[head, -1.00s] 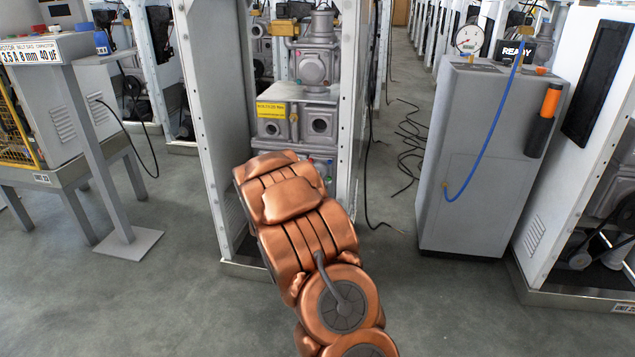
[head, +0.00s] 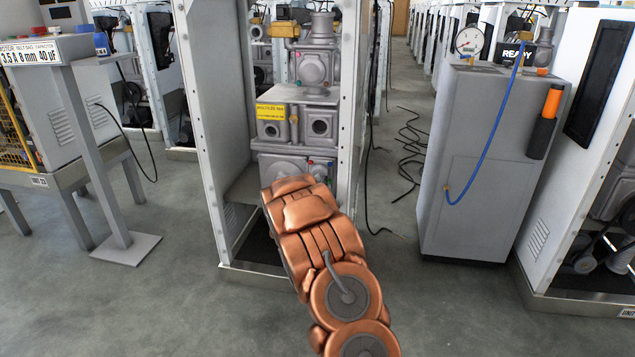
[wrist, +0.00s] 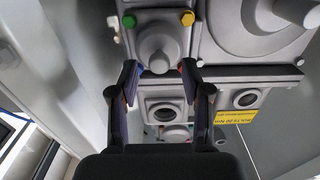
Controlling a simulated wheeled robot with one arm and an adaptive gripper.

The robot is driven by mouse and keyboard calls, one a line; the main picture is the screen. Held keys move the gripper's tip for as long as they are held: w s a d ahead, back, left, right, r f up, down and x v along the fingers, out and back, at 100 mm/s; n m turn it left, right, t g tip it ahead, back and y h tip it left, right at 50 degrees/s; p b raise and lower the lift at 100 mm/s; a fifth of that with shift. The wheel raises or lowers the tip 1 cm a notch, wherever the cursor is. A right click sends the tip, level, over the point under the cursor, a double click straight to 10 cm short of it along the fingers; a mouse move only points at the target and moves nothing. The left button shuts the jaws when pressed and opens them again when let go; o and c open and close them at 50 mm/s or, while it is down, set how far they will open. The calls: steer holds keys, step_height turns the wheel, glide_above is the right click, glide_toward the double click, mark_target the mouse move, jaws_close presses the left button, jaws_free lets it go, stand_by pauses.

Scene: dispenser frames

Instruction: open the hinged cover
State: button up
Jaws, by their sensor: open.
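The dispenser frame (head: 210,130) stands in the centre of the head view with grey machinery inside. I cannot tell for certain which part is the hinged cover. In the wrist view, my gripper (wrist: 160,72) is open, its two dark fingers at either side of the lower end of a grey housing (wrist: 160,30) with a rounded knob (wrist: 159,63). Contact cannot be made out. A large round grey part (wrist: 272,20) is to its right. In the head view my copper arm hides my gripper and part of the lower grey unit (head: 283,165).
A yellow label (head: 270,111) and round ports (head: 320,127) sit above the lower unit. A grey cabinet (head: 480,165) with a gauge and blue hose stands to the right. A signpost (head: 95,150) stands left. Black cables (head: 410,150) lie on the floor behind.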

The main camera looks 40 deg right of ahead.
mark_target(319, 174)
steer(key=shift+w+d+f, duration=0.1)
steer(key=shift+w+d, duration=0.25)
steer(key=shift+d, duration=0.25)
steer(key=shift+w+d, duration=0.25)
steer(key=shift+d, duration=0.05)
jaws_close()
